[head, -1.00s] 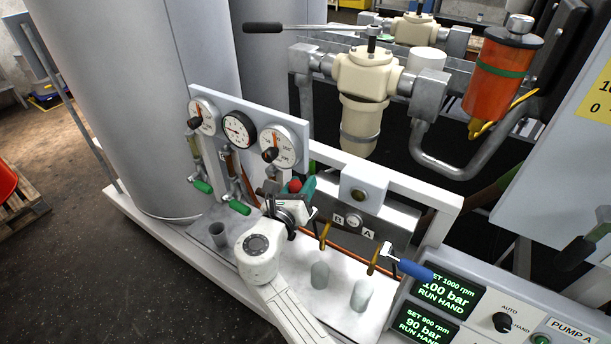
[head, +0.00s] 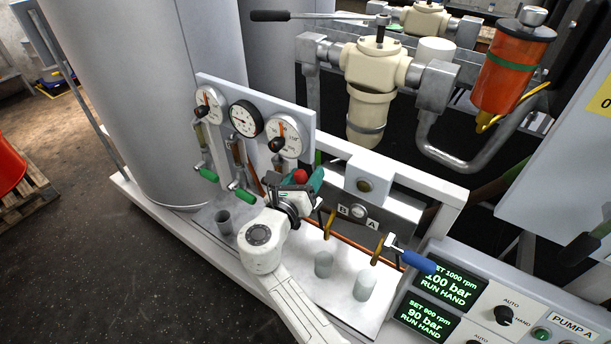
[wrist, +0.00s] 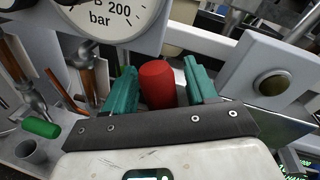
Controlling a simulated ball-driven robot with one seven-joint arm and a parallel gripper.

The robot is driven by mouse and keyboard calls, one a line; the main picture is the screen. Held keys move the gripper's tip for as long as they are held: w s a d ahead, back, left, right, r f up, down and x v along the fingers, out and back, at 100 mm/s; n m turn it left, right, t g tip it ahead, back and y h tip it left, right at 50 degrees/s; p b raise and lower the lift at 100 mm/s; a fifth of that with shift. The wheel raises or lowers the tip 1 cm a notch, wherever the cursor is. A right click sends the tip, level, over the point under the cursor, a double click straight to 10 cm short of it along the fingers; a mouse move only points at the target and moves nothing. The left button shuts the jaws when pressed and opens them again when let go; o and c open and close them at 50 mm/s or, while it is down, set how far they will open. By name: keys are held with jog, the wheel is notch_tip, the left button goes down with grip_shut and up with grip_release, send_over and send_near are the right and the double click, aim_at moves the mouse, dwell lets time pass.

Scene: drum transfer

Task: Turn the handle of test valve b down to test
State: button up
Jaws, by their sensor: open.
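A red handle grip (head: 300,176), which seems to belong to test valve B, shows below the right-hand gauge. The B label (head: 342,210) is to its right, above a brass fitting (head: 330,223). My gripper (head: 297,185) is at the red grip. In the wrist view its two teal fingers (wrist: 160,72) stand open, one on each side of the red grip (wrist: 157,84), with a visible gap on the right. Whether the left finger touches it, I cannot tell. The gripper and arm hide the grip's lower part and its join to the valve.
The blue handle (head: 413,260) beside label A (head: 372,225) points right. Grey cups (head: 324,264) stand on the pale tray below. Gauges (head: 284,137) and green handles (head: 243,195) are close on the left. A pump panel (head: 480,310) is at right.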

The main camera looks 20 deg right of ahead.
jog(key=v, duration=1)
jog(key=shift+s+a, duration=0.1)
jog(key=shift+c, duration=0.3)
